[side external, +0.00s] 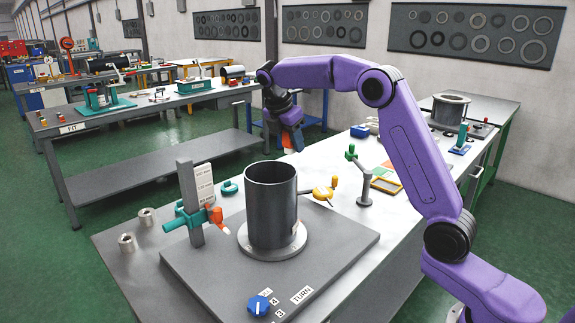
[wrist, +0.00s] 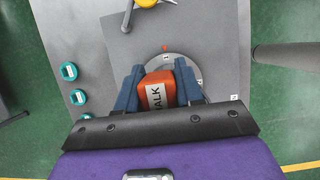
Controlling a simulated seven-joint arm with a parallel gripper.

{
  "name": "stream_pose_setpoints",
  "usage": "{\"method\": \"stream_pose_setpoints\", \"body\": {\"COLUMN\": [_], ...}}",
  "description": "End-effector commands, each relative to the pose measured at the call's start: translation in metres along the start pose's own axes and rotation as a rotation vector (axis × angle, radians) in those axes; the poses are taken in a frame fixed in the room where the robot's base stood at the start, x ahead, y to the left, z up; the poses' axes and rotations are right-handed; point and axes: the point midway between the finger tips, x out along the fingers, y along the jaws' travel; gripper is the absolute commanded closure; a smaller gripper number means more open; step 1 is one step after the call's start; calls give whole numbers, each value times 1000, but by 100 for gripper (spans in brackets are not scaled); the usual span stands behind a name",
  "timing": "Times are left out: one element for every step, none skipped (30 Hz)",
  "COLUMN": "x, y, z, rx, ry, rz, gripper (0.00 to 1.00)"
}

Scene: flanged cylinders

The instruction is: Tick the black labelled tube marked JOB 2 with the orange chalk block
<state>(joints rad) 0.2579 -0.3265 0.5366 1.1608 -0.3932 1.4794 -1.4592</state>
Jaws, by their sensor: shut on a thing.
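A dark, open-topped tube (side external: 270,207) stands upright on a pale round flange on a grey plate in the side view. A small pale mark shows on the flange, but I read no JOB 2 on the tube. My gripper (side external: 289,138) is raised behind and above the tube, apart from it. It is shut on the orange chalk block (side external: 287,141). In the wrist view the chalk block (wrist: 158,92) sits between the blue fingers with its white label partly covered. Below it is a grey disc (wrist: 190,66) with small number labels, partly hidden by the block and fingers.
A post with a white printed card (side external: 204,183) and teal clamp stands left of the tube. A blue knob (side external: 258,305) is at the plate's front. Two metal nuts (side external: 128,243) lie left.

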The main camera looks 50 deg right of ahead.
Motion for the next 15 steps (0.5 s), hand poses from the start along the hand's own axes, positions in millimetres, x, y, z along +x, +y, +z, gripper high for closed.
{"method": "stream_pose_setpoints", "body": {"x": [-4,-5,-8,-10,-12,-14,-16,-18,-21,-23,-24,-27,-29,-31,-33], "y": [0,0,0,0,0,0,0,0,0,0,0,0,0,0,0], "z": [2,2,3,4,5,6,6,7,8,9,10,11,12,13,14], "rx": [1,2,2,2,2,1,1,0,0,1,1,2,2,2,1], "ry": [0,0,0,0,0,0,0,0,0,0,0,0,0,0,0], "rz": [1,1,2,2,1,1,2,2,1,1,2,2,1,1,1], "gripper": [96,96,96,96,96,96,96,96,96,96,96,96,96,96,96]}}
